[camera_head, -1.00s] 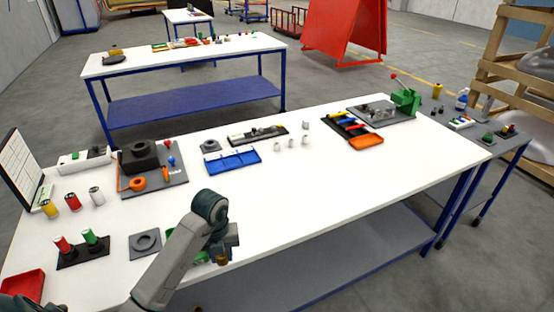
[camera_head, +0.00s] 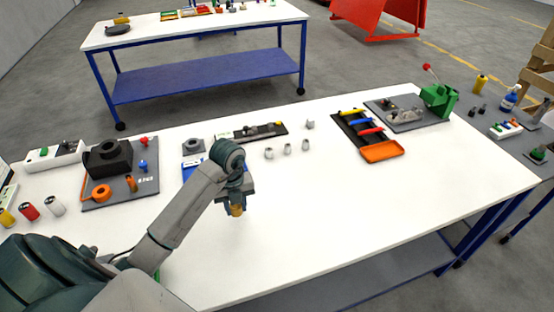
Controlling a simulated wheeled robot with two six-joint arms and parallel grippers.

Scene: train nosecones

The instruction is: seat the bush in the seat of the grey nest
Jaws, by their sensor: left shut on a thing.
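My left gripper (camera_head: 236,193) is shut on a small brass-coloured bush (camera_head: 237,210), which hangs below the jaws above the white table. A grey block with a round opening (camera_head: 193,146), which looks like the grey nest, sits on the table behind and left of the gripper, apart from the bush. Its seat is too small to make out clearly. My left arm covers part of the table on the left. My right gripper is not in view.
A black block (camera_head: 108,157) stands on a grey board at left. A blue tray (camera_head: 190,171) is partly behind my arm. Several small grey cylinders stand mid-table. An orange tray (camera_head: 382,151) and a green press (camera_head: 439,99) are at right. The front right tabletop (camera_head: 350,215) is clear.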

